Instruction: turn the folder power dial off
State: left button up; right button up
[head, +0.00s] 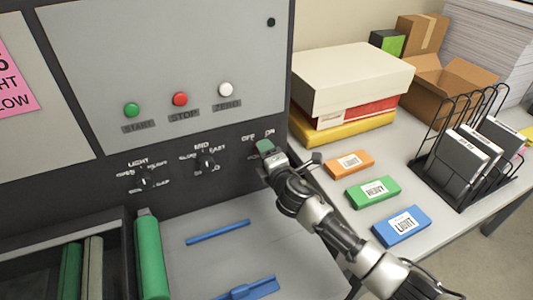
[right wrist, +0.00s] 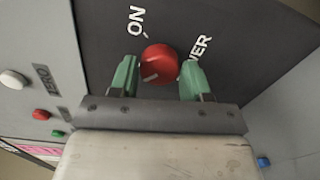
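The folder power dial (right wrist: 160,63) is a round red knob on the dark panel, seen in the right wrist view. A pale mark on it points to the lower left of that view. The ON label (right wrist: 136,20) is at its upper left, and part of a word ending in "WER" is at its right. My right gripper (right wrist: 159,80) is open, with one green finger on each side of the dial, close to it; I cannot tell whether they touch. In the head view my right gripper (head: 265,148) hides the dial beneath the OFF and ON labels. My left gripper is not in view.
Two black dials, MID (head: 206,160) and LIGHT (head: 144,181), are left of my gripper. Green (head: 132,110), red (head: 180,99) and white (head: 225,89) buttons sit above. The side table holds boxes, label packs and a wire rack (head: 466,150).

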jog(key=o, duration=0.3)
jog(key=shift+o, duration=0.2)
jog(key=b+v, duration=0.1)
jog(key=v, duration=0.9)
jog(key=shift+s+d, duration=0.25)
jog(key=shift+s, duration=0.1)
